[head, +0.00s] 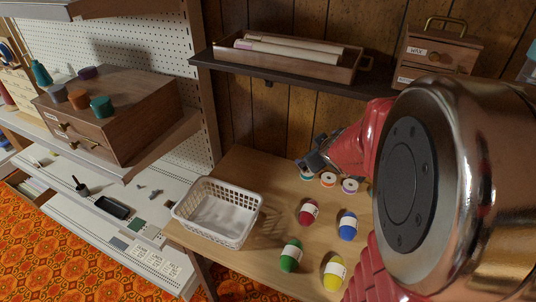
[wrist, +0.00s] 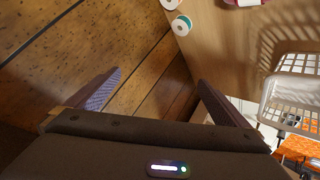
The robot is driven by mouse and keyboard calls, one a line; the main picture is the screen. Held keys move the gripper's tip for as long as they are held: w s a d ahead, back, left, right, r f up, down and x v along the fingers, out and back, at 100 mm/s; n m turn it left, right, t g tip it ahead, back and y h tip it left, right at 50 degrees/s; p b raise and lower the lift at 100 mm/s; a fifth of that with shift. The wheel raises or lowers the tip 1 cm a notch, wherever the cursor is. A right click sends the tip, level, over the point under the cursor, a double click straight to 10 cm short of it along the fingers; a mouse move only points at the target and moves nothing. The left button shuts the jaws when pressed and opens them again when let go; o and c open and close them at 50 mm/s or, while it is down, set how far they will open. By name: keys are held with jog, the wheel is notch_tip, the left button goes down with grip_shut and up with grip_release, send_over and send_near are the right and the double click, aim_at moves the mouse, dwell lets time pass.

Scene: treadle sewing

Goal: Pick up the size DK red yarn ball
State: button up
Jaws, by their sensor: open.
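The red yarn ball (head: 308,212) with a pale label band lies on the wooden table, between the white basket and the blue yarn ball (head: 348,226). A red piece also shows at the top edge of the wrist view (wrist: 243,2), probably the same ball. My gripper (head: 318,156) is above the back of the table, behind the red ball and apart from it. In the wrist view its two fingers (wrist: 160,95) are spread with nothing between them. The label's print is too small to read.
A green yarn ball (head: 291,256) and a yellow one (head: 334,273) lie nearer the front. Several thread spools (head: 328,179) stand behind the red ball. A white basket (head: 181,212) is at left. A dark shelf (head: 285,75) hangs above, by the wood-panelled wall.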

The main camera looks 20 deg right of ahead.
aim_at(315, 213)
notch_tip(315, 213, down, 12)
jog(key=s+d+n+t+y, duration=0.1)
jog(key=d+n+y, duration=0.15)
jog(key=y, duration=0.25)
jog(key=s+a+f+y, duration=0.1)
jog(key=f, duration=0.1)
jog(key=s+a+f+y, duration=0.1)
jog(key=s+f+y, duration=0.1)
jog(key=s+a+f+y, duration=0.1)
jog(key=s+f, duration=0.1)
jog(key=shift+s+a+n, duration=0.25)
jog(key=shift+a+n, duration=0.1)
jog(key=shift+a, duration=0.05)
jog(key=shift+t+y, duration=0.3)
jog(key=shift+y, duration=0.4)
jog(key=s, duration=0.1)
jog(key=s+f, duration=0.1)
jog(key=s, duration=0.3)
jog(key=shift+d+f, duration=0.25)
jog(key=shift+d, duration=0.15)
jog(key=shift+w, duration=0.15)
jog(key=shift+x, duration=1.1)
jog(key=shift+w, duration=0.1)
jog(key=shift+x, duration=2.55)
jog(key=shift+w+d, duration=0.1)
jog(key=shift+d, duration=0.1)
